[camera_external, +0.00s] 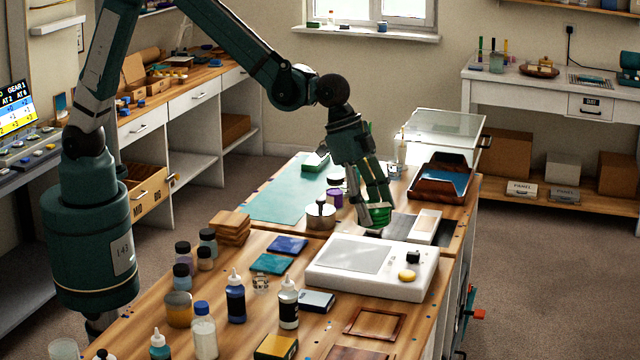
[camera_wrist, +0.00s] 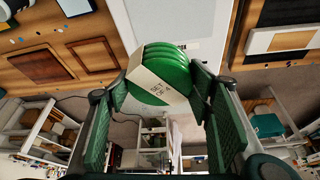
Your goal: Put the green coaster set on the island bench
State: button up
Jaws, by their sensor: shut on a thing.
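In the external view my gripper (camera_external: 376,212) points down over the island bench (camera_external: 255,330), with the coaster set (camera_external: 380,217) partly hidden by the fingers. It is behind the white light-box-like device; I cannot tell whether it touches the bench.
The white device (camera_external: 372,268) stands just in front. A tin (camera_external: 320,215) and a purple jar (camera_external: 334,198) are left of my gripper. A dark tray (camera_external: 428,190) and a clear-lidded box (camera_external: 445,128) are behind right. Bottles (camera_external: 236,300) crowd the bench's front left. A green mat (camera_external: 285,195) has bare room.

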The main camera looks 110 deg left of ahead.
jog(key=s+a+n+y, duration=0.1)
jog(key=s+a+n, duration=0.2)
jog(key=s+a, duration=0.45)
jog(key=s+a+n+y, duration=0.15)
jog(key=s+a, duration=0.25)
jog(key=a, duration=0.7)
jog(key=s+a+n+y, duration=0.1)
jog(key=s+a+n, duration=0.35)
jog(key=a, duration=0.45)
jog(key=s+a+n+g+y+b, duration=0.1)
jog(key=s+a+n+g, duration=0.15)
jog(key=s+a, duration=0.75)
jog(key=s+a+n+g+b, duration=0.1)
jog(key=s+a+n, duration=0.4)
jog(key=s, duration=0.8)
jog(key=shift+m+t, duration=0.25)
jog(key=shift+m, duration=0.2)
jog(key=x, duration=0.5)
jog(key=shift+s+d+f, duration=0.1)
jog(key=shift+s+f, duration=0.15)
jog(key=shift+f, duration=0.15)
jog(key=shift+y, duration=0.25)
jog(key=shift+f, duration=2.9)
jog(key=shift+f+b, duration=0.5)
jog(key=shift+f, duration=1.6)
